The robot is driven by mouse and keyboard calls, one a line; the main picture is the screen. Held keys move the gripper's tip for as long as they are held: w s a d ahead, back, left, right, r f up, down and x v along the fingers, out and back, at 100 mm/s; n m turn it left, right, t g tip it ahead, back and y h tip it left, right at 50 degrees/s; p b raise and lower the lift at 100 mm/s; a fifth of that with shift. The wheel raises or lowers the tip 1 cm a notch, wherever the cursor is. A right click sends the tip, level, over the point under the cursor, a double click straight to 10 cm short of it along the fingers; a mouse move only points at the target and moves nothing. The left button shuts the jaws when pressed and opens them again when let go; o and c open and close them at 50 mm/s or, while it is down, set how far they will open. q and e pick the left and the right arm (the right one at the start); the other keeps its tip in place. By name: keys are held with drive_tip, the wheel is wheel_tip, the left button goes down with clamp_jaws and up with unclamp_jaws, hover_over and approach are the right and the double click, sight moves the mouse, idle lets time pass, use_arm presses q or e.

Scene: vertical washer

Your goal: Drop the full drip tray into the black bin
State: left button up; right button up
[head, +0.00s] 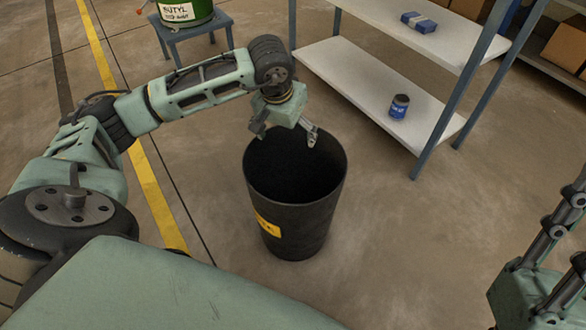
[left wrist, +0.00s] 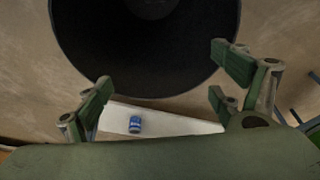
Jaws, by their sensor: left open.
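The black bin (head: 312,222) stands upright on the floor in the middle of the head view, with a yellow label on its side. Its round mouth (left wrist: 150,45) also fills the top of the left wrist view. My left gripper (head: 286,135) is open and empty, pointing down over the far part of the bin's mouth. Its spread fingers (left wrist: 165,85) show nothing between them. The bin's inside is very dark, and I cannot make out anything in it. I see no drip tray in either view. My right arm shows partly at the right edge, and its jaws are unclear.
A metal shelf unit (head: 385,88) with pale boards stands behind and right of the bin. A green drum (head: 186,10) rests on a small table (head: 194,35). Floor right of the bin is clear.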

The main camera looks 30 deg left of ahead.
use_arm(q)
drive_tip(key=v, duration=1.2)
